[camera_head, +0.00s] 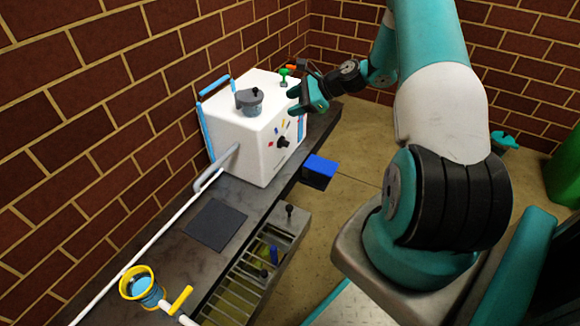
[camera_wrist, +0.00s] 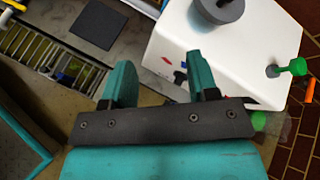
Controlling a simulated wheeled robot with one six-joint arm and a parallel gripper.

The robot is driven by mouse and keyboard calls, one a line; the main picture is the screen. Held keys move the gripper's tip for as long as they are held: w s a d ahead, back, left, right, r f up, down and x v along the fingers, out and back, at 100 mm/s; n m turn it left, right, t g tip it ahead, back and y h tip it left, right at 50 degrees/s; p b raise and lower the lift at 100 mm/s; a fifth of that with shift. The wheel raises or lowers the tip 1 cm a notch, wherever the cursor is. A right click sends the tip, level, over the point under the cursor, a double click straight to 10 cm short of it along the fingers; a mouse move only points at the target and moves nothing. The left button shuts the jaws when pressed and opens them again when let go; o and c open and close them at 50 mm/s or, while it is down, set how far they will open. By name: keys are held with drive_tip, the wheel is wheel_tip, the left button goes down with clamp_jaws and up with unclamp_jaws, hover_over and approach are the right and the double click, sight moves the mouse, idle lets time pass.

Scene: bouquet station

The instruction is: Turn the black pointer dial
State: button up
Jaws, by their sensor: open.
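The black pointer dial (camera_head: 283,142) sits on the front face of a white box-shaped machine (camera_head: 262,165), with small coloured marks around it. In the wrist view the white machine (camera_wrist: 215,65) is at the upper right, and a dark part of the dial (camera_wrist: 180,77) seems to show just left of the right finger; most of it is hidden. My gripper (camera_head: 306,98) is in front of the machine's upper right edge, above and to the right of the dial, apart from it. In the wrist view my gripper (camera_wrist: 160,85) has its two teal fingers spread with nothing between them.
A grey lidded pot (camera_head: 249,101) stands on the machine, with a green knob (camera_head: 284,73) behind it. A blue block (camera_head: 319,170) juts from the counter edge. A slatted tray (camera_head: 257,262), a dark mat (camera_head: 215,224) and a yellow-rimmed cup (camera_head: 143,287) lie nearer.

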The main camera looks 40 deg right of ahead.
drive_tip(key=s+d+f+m+t+h+b, duration=0.1)
drive_tip(key=s+d+f+m+b, duration=0.1)
drive_tip(key=d+f+m, duration=0.3)
drive_tip(key=s+d+f+m+t+h+b, duration=0.1)
drive_tip(key=s+d+f+b, duration=0.15)
drive_tip(key=f, duration=0.55)
drive_tip(key=s+d+f+m+t+h+b, duration=0.1)
drive_tip(key=d+f+m+b, duration=0.1)
drive_tip(key=d+f+m, duration=0.3)
drive_tip(key=n+b, duration=0.2)
drive_tip(key=b, duration=0.7)
approach(288, 144)
drive_tip(key=shift+t, duration=0.3)
drive_tip(key=x, duration=0.4)
drive_tip(key=f+x, duration=0.1)
drive_tip(key=x, duration=0.3)
drive_tip(key=shift+w, duration=0.1)
drive_tip(key=shift+w+a, duration=0.15)
drive_tip(key=shift+w, duration=0.2)
drive_tip(key=c, duration=0.9)
